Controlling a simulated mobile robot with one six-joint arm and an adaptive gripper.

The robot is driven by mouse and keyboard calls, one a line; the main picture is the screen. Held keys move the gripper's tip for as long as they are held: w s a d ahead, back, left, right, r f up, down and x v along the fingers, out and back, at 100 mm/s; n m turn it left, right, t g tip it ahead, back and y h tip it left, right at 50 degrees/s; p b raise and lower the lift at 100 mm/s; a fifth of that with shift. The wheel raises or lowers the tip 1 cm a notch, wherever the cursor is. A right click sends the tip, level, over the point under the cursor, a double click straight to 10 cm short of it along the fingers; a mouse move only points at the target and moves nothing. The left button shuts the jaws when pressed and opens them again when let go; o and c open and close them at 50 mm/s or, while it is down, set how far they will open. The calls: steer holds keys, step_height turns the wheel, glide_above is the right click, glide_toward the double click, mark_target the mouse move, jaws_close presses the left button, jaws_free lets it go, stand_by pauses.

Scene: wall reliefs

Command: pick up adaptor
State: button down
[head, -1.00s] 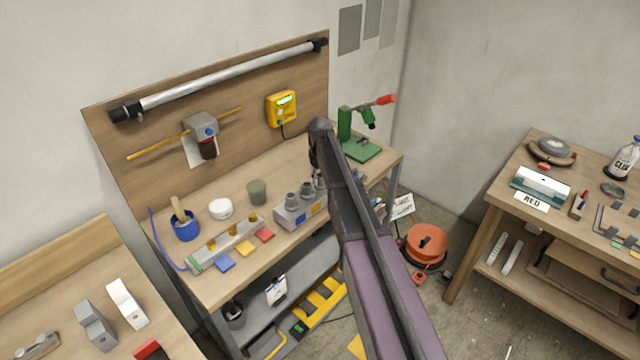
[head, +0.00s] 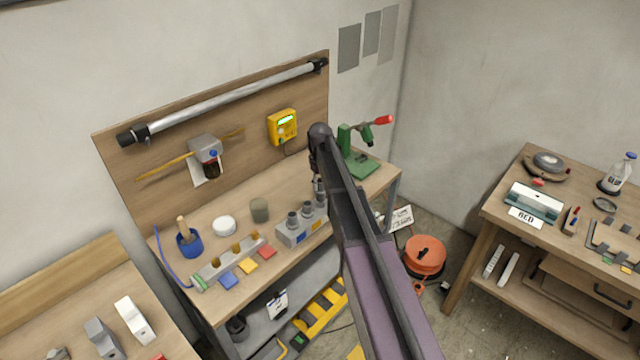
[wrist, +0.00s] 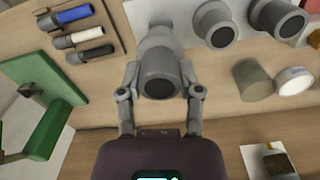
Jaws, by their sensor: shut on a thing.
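In the wrist view, a grey adaptor (wrist: 158,75), a stepped round piece with a dark open end, sits between the two fingers of my gripper (wrist: 159,88). The fingers are closed against its sides. Two similar grey adaptors (wrist: 216,24) (wrist: 277,18) stand beside it on a light grey block (wrist: 150,10). In the head view the block (head: 290,238) has blue and yellow patches and two adaptors (head: 293,220) (head: 307,211) show plainly. My arm covers most of the gripper there. I cannot tell whether the held adaptor is clear of the block.
A green stand (head: 362,165) is at the bench's right end. A grey-brown cup (head: 260,210), white jar (head: 224,226) and blue pot (head: 189,243) stand left of the block. A yellow meter (head: 283,127) hangs on the backboard. Coloured tiles (head: 248,266) lie in front.

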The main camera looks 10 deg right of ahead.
steer(key=shift+r+p, duration=1.65)
steer(key=shift+r, duration=0.4)
steer(key=shift+r, duration=0.1)
steer(key=shift+r+p, duration=2.1)
steer(key=shift+p, duration=0.15)
